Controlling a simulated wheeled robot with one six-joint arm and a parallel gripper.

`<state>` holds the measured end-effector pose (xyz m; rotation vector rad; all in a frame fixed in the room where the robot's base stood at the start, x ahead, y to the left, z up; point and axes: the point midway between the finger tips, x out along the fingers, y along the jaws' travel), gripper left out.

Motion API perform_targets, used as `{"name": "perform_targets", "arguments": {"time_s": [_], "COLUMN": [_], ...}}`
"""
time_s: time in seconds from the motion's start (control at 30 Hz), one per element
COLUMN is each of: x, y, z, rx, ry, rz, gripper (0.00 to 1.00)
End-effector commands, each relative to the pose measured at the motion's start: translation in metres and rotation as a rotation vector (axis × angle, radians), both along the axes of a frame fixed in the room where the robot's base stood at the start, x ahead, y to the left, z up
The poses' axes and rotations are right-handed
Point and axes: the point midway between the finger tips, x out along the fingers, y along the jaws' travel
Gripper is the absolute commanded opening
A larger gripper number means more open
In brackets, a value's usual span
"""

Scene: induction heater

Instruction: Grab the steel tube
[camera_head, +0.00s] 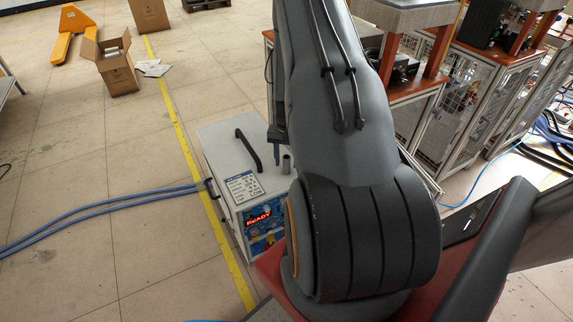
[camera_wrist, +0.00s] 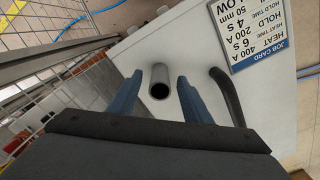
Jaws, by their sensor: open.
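The steel tube (camera_wrist: 160,80) is a short grey hollow cylinder on top of the white heater box (camera_wrist: 215,75). In the wrist view its open end faces me. My gripper (camera_wrist: 159,77) is open, with one blue finger on each side of the tube and a visible gap on both sides. I cannot tell how far the fingertips are from the tube in depth. In the head view the tube (camera_head: 286,161) stands upright on the box, close beside my arm. My gripper there is mostly hidden behind my arm.
A black handle (camera_head: 248,149) stands on the box top, right of my fingers in the wrist view. A job card (camera_head: 244,187) lies near it, and a red READY display (camera_head: 258,217) is on the front. Caged workstations (camera_head: 412,105) stand at the right. Blue hoses (camera_head: 110,203) cross the floor.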

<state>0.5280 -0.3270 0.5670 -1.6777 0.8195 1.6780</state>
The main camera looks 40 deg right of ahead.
Motion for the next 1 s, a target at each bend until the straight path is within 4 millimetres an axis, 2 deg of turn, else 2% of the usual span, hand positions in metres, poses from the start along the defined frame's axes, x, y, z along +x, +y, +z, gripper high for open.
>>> {"name": "perform_targets", "arguments": {"time_s": [0.2, 0.47, 0.73, 1.0], "x": [-0.001, 0.000, 0.000, 0.000], "y": [0.000, 0.000, 0.000, 0.000], "z": [-0.021, -0.023, -0.023, -0.022], "rx": [0.001, 0.000, 0.000, 0.000], "ry": [0.001, 0.000, 0.000, 0.000], "rz": [0.000, 0.000, 0.000, 0.000], "gripper": [0.45, 0.45, 0.01, 0.00]}}
